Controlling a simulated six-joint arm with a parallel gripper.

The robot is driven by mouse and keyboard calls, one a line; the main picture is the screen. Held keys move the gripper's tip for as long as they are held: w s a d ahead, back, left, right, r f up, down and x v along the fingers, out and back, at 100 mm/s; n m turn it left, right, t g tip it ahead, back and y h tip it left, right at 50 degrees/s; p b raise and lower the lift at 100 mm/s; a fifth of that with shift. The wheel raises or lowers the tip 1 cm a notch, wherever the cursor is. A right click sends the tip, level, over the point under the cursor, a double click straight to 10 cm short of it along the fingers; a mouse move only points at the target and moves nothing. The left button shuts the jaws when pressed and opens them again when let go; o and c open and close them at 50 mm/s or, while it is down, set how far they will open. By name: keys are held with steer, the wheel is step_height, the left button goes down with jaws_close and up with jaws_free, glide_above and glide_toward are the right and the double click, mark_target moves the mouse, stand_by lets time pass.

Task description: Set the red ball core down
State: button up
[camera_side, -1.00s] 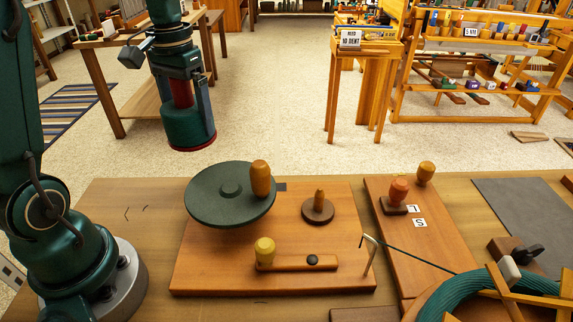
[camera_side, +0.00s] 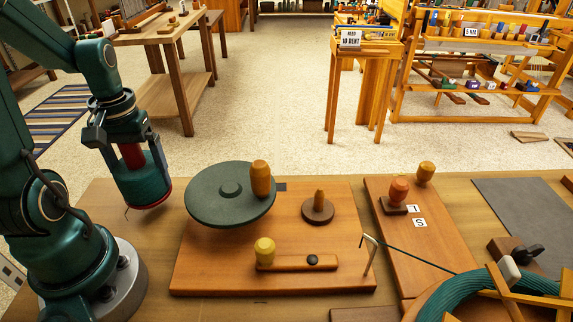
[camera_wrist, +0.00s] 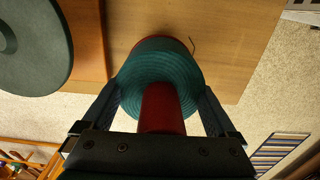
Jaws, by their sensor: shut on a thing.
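The red ball core (camera_side: 131,155) shows as a red shaft with teal yarn (camera_side: 145,187) wound around it and a red rim at the bottom. My gripper (camera_side: 138,168) is shut on it from above, near the left end of the table. In the wrist view the red core (camera_wrist: 163,108) lies between my two fingers, with the round teal winding (camera_wrist: 155,75) beyond it over the wooden tabletop. A short dark thread end sticks out beside it. I cannot tell whether its bottom touches the table (camera_side: 110,200).
A wooden board (camera_side: 215,270) carries a dark green disc (camera_side: 215,205) with an orange knob, a small peg, and a yellow-knobbed crank. The disc is close to the right of the held core. The tabletop left of the board is bare.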

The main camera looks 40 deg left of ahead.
mark_target(148, 188)
steer(key=shift+f, duration=1.8)
steer(key=shift+f, duration=0.15)
steer(key=o, duration=1.2)
steer(key=shift+o, duration=0.2)
